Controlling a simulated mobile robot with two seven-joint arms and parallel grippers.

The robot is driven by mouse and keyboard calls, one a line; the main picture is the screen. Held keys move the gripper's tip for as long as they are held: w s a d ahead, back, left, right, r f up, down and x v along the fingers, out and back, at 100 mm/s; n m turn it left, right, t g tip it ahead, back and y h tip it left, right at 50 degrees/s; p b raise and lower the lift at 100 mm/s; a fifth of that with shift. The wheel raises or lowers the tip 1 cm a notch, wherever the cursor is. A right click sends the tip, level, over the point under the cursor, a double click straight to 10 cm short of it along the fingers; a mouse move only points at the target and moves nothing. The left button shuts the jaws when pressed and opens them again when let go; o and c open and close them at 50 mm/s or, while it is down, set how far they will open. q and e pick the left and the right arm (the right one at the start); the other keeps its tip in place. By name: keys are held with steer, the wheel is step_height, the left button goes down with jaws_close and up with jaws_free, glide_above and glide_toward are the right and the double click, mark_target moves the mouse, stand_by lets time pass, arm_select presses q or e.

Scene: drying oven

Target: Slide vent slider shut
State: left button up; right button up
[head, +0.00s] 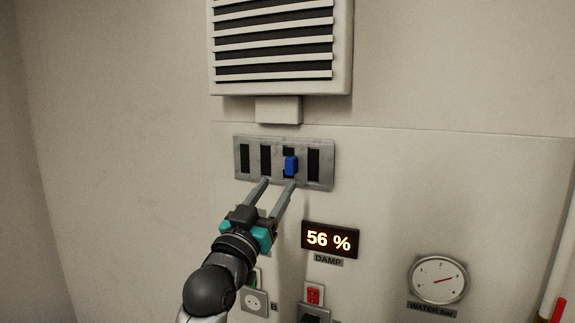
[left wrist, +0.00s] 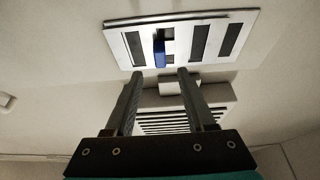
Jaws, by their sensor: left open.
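The vent slider is a metal plate (head: 240,175) with a row of dark upright slots and a small blue knob (head: 291,166) on it. The knob sits right of the plate's middle in the head view. The plate (left wrist: 119,48) shows turned round in the left wrist view. My left gripper (head: 278,182) is open and empty, with its fingertips at the plate's lower edge. In the left wrist view, the knob (left wrist: 159,50) lies ahead of the gap between the fingertips (left wrist: 160,72). I see no contact with the knob. My right gripper is not in view.
A louvred vent (head: 280,88) is on the wall above the plate, with a small block (head: 278,110) under it. Below are a lit display (head: 331,240) reading 56 %, a round water gauge (head: 438,279), a socket (head: 256,301) and a red switch (head: 314,294).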

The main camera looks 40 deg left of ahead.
mark_target(289, 168)
arm_select(q)
steer(key=p+x, duration=0.1)
steer(key=x, duration=0.4)
steer(key=shift+w+a+r, duration=0.1)
steer(key=shift+w+r, duration=0.05)
steer(key=shift+w, duration=0.1)
steer(key=shift+p+x, duration=0.35)
steer(key=shift+x, duration=0.45)
steer(key=shift+c, duration=0.2)
jaws_close()
stand_by(0.4)
